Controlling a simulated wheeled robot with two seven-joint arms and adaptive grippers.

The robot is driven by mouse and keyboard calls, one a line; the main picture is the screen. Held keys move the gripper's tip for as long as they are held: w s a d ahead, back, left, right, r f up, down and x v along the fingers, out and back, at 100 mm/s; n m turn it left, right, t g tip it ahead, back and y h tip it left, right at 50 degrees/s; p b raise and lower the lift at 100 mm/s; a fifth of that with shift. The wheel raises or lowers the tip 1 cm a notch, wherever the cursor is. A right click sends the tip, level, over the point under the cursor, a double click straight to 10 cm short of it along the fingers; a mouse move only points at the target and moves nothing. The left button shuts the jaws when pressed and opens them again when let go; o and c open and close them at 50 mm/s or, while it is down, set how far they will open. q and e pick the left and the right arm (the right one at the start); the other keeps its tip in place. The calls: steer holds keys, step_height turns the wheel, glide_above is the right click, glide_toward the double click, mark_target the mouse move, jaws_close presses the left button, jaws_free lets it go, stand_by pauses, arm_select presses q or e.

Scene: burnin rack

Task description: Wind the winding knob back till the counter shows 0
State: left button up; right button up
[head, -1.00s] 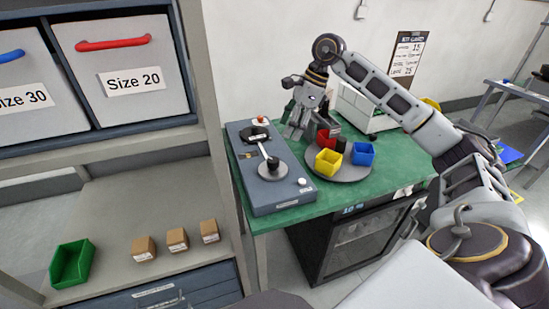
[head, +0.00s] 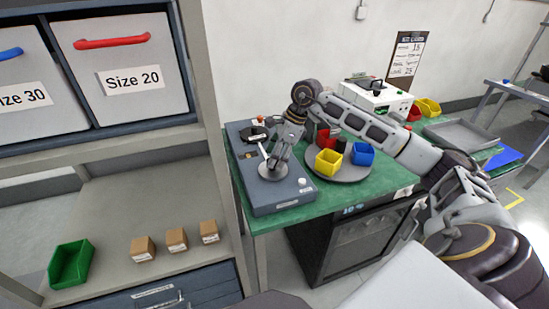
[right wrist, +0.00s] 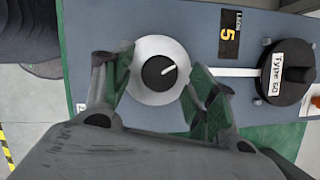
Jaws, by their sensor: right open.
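The grey-blue winding machine (head: 282,196) lies on the green bench top. In the right wrist view, the black winding knob (right wrist: 157,73) with a white pointer line sits on a pale round disc (right wrist: 158,95). The counter (right wrist: 229,35) beside it shows 5. My right gripper (head: 274,163) is above the disc, pointing down. In the wrist view my right gripper (right wrist: 158,86) is open, with one finger on each side of the knob; I cannot tell whether they touch it. In the head view the gripper hides most of the knob. My left gripper is not in view.
A black spool (right wrist: 286,72) with a "Type" label sits at the machine's other end, joined by a white strip. Right of the machine, a round tray (head: 345,173) holds red, yellow and blue bins. Shelves with boxes stand on the left.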

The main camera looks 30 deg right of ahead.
steer(key=shift+w+a+f, duration=0.1)
steer(key=shift+a+f, duration=0.05)
steer(key=shift+f, duration=0.3)
steer(key=c, duration=1)
